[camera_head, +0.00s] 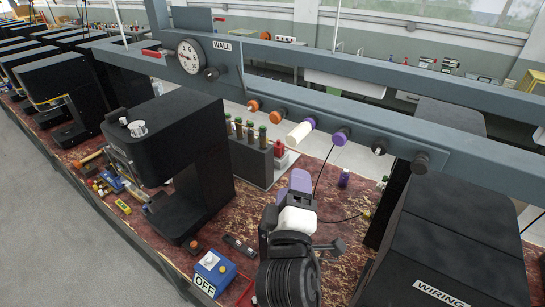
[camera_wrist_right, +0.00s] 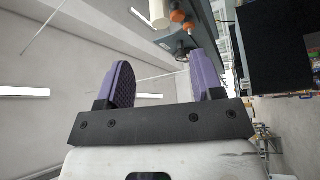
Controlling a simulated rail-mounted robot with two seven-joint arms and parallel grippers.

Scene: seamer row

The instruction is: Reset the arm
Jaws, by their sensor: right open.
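My right gripper (camera_wrist_right: 160,85) has two purple pads, which stand apart with nothing between them in the right wrist view. In the head view my right arm rises from the bottom centre, and the gripper (camera_head: 300,182) is over the bench, below the grey rail. It appears clear of the bench top and the rail. My left gripper is in neither view.
A grey rail (camera_head: 450,160) with orange, white and purple spools crosses above my right gripper. A black machine (camera_head: 170,150) stands left; another, marked WIRING (camera_head: 455,245), stands right. A blue OFF box (camera_head: 215,272) sits on the red bench (camera_head: 245,215). Bottles (camera_head: 262,137) stand behind.

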